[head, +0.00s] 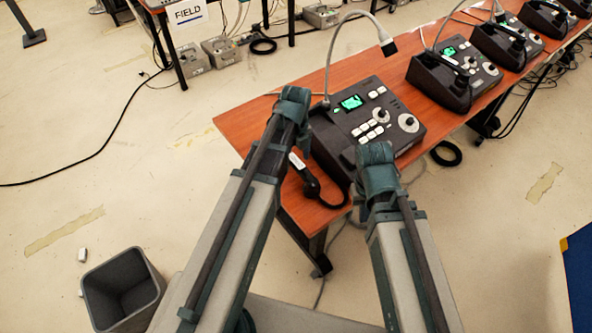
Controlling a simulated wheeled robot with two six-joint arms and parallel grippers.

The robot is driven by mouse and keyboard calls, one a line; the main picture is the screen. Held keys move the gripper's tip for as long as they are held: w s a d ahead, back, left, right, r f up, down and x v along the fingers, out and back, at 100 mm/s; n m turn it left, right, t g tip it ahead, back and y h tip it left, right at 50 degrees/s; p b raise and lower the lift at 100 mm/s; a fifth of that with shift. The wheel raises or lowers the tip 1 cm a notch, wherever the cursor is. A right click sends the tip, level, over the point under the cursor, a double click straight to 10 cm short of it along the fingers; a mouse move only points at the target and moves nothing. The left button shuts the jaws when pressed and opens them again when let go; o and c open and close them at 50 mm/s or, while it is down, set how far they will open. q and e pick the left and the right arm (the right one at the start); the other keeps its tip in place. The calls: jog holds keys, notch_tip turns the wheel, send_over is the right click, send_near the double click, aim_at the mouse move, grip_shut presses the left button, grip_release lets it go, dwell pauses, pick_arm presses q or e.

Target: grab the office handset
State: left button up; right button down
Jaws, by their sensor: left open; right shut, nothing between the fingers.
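A black handset with a pale end (313,182) lies at the left end of the wooden table, beside the nearest paging console (392,128). My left gripper (304,138) is above the table, just up and left of the handset in the head view. It is open, and its fingertips are hard to make out. My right gripper (376,160) is at the console's front edge, to the right of the handset. It is shut and empty. The handset's lower right end runs toward my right arm, and whether either gripper touches anything is unclear.
A gooseneck microphone (332,48) arches over the nearest console. Several similar consoles (452,75) line the orange wooden table (240,122) to the right. A grey bin (122,288) stands on the floor at lower left. Cables hang by the table's front edge.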

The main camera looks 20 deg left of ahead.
pick_arm(q)
jog(key=shift+f+b, duration=2.65)
jog(key=shift+r, duration=0.1)
jog(key=shift+c, duration=0.2)
grip_shut()
